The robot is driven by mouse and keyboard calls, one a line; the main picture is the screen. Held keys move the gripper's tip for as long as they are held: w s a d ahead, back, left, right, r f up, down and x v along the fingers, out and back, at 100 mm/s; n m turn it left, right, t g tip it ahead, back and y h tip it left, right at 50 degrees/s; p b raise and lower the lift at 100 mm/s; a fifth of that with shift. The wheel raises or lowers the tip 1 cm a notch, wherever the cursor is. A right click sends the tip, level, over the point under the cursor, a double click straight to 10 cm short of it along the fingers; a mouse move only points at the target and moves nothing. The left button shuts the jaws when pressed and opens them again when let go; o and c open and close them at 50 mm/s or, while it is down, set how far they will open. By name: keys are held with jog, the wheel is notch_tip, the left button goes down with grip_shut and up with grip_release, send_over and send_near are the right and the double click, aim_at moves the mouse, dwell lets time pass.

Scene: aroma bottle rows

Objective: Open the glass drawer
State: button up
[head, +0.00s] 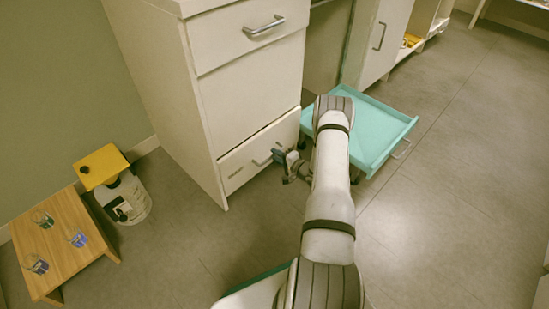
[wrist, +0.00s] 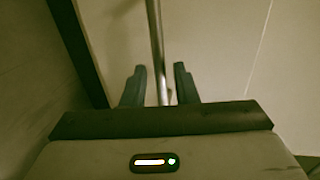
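The white cabinet's bottom drawer (head: 240,165) carries small dark lettering, too small to read; it looks shut. I take it for the glass drawer. Its silver bar handle (head: 262,161) is partly behind my gripper (head: 280,158), which is at the handle's right end in the head view. In the wrist view, my gripper (wrist: 159,70) has its two dark fingers apart, one on each side of the handle bar (wrist: 155,40). Gaps show between bar and fingers, so I see no grip.
A teal tray-like drawer (head: 375,125) with a handle sits just right of my arm. Upper drawers (head: 255,95) are shut. The floor (head: 190,255) in front is clear.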

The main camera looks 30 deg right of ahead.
jog(key=shift+x, duration=0.9)
jog(key=shift+c, duration=0.5)
grip_shut()
jog(key=shift+s, duration=0.1)
